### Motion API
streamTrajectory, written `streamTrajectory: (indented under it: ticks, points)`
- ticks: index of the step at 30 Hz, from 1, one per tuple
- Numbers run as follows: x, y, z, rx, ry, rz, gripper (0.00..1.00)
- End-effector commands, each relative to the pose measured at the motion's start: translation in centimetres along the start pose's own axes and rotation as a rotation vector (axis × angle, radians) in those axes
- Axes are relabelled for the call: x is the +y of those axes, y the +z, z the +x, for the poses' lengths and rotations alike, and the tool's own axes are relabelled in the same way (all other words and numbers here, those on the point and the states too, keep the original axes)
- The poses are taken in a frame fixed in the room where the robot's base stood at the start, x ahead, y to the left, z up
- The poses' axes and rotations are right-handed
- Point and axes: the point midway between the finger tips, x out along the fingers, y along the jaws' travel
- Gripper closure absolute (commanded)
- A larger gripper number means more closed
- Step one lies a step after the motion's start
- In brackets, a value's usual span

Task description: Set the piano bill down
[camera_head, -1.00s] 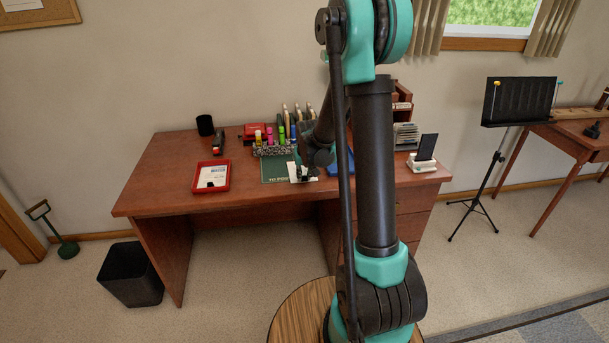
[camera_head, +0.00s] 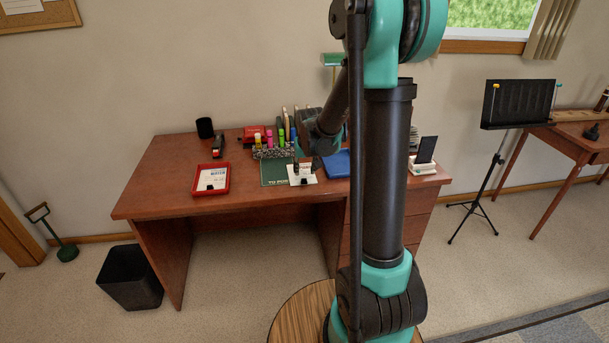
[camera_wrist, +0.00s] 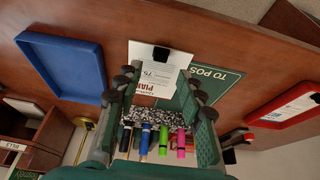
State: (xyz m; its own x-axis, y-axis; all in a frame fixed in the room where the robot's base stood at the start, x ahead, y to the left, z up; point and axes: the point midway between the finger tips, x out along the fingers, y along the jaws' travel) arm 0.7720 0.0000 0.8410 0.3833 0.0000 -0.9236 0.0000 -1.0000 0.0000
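The piano bill (camera_head: 304,170) is a white sheet with a black clip. It lies partly over the green "TO POST" mat (camera_head: 273,171) on the desk. In the wrist view the bill (camera_wrist: 150,60) shows red and black print, and the mat (camera_wrist: 218,82) is beside it. My gripper (camera_wrist: 160,88) has its two fingers well apart, with nothing pinched between them. In the head view my gripper (camera_head: 306,157) is just above the bill, partly hidden by my arm.
The desk (camera_head: 160,180) also has a red tray (camera_head: 196,193) with a clipped paper, a blue tray (camera_head: 336,164) and a pen holder (camera_head: 272,152). A phone stand (camera_head: 422,163) is at the right. The front-left desktop is clear.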

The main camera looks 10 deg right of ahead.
Motion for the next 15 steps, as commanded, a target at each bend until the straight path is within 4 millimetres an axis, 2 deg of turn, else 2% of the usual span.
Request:
streamTrajectory:
  ticks: [7,15]
  points:
    - [0.0,0.1,-3.8,0.000,0.000,0.000,0.61]
    - [0.0,0.1,-6.0,0.000,0.000,0.000,0.61]
